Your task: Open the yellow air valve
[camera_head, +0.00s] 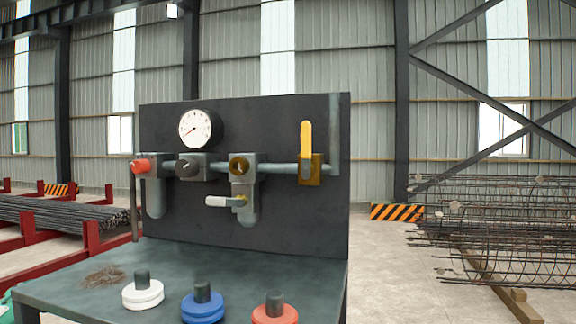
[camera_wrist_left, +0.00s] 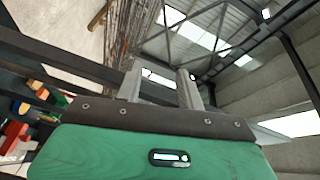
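The yellow air valve has a flat yellow lever (camera_head: 306,142) that stands upright, across the horizontal grey pipe (camera_head: 276,168). Its brass-coloured body (camera_head: 316,172) sits at the right end of that pipe, on a dark upright panel (camera_head: 280,120). My left gripper (camera_wrist_left: 160,84) shows in the left wrist view with its two fingers apart and nothing between them. Neither gripper shows in the head view, so I cannot tell the left one's distance from the valve. My right gripper is in neither view.
A round gauge (camera_head: 195,129), a red knob (camera_head: 142,166) and a white-levered valve (camera_head: 222,201) share the panel. White (camera_head: 143,295), blue (camera_head: 202,308) and red (camera_head: 275,315) discs stand on the bench (camera_head: 180,262). A rebar cage (camera_head: 500,225) lies right, rebar bundles (camera_head: 60,213) left.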

